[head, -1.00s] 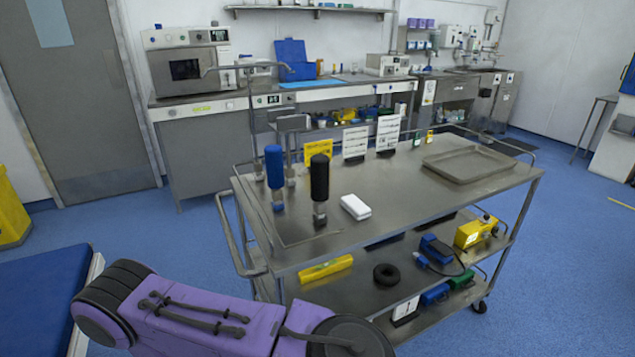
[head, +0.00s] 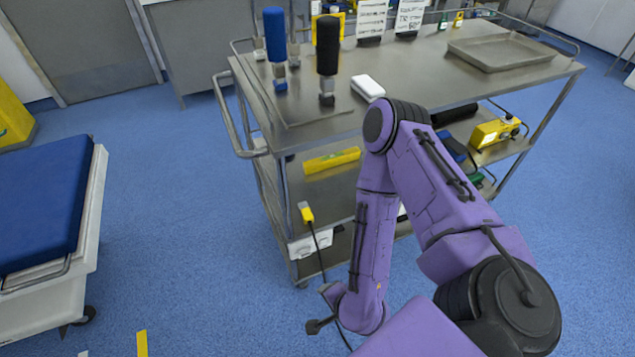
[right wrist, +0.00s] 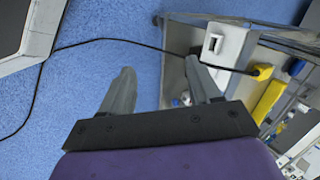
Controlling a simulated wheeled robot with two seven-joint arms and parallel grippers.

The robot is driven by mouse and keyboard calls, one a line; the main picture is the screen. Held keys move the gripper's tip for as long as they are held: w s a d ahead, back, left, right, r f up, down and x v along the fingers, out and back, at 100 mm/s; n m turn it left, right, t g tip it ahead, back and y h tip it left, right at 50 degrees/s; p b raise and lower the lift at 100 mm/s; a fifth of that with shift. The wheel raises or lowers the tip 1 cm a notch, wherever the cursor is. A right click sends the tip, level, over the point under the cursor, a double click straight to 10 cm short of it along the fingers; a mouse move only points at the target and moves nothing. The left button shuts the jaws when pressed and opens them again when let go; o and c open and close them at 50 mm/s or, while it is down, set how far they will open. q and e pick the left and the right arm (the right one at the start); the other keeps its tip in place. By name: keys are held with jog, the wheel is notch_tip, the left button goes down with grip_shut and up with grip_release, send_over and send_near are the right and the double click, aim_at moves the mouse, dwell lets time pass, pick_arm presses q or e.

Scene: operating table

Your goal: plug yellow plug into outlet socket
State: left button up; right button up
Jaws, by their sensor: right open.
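The yellow plug (head: 307,213) hangs at the near left end of the steel trolley, with a black cable running down from it. It also shows in the right wrist view (right wrist: 262,71), at the right. The white outlet socket (head: 312,244) is a box low on the trolley's end, just below the plug; in the right wrist view it is the white box (right wrist: 222,46) beyond the right-hand finger. The plug appears apart from the socket's face. My right gripper (head: 319,306) is open and empty, below and short of both. My left gripper is out of view.
The trolley (head: 435,95) carries bottles, cards and a tray on top, and a yellow level (head: 332,160) on its lower shelf. The black cable (right wrist: 105,41) crosses beyond my fingers. A blue-topped bed (head: 40,210) stands left; open floor lies between.

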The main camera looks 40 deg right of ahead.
jog(key=w+f+m+t+b, duration=0.2)
jog(key=w+m+b, duration=0.1)
jog(key=w+m, duration=0.35)
jog(key=m+t+h+b, duration=0.4)
jog(key=m+t+b, duration=0.1)
jog(key=m, duration=1)
send_near(308, 217)
jog(key=b+x, duration=0.1)
jog(key=x, duration=0.9)
jog(key=shift+d, duration=0.1)
jog(key=shift+w+f, duration=0.15)
jog(key=shift+w, duration=0.3)
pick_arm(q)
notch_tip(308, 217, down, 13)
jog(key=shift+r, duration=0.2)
pick_arm(e)
jog(key=c, duration=1.1)
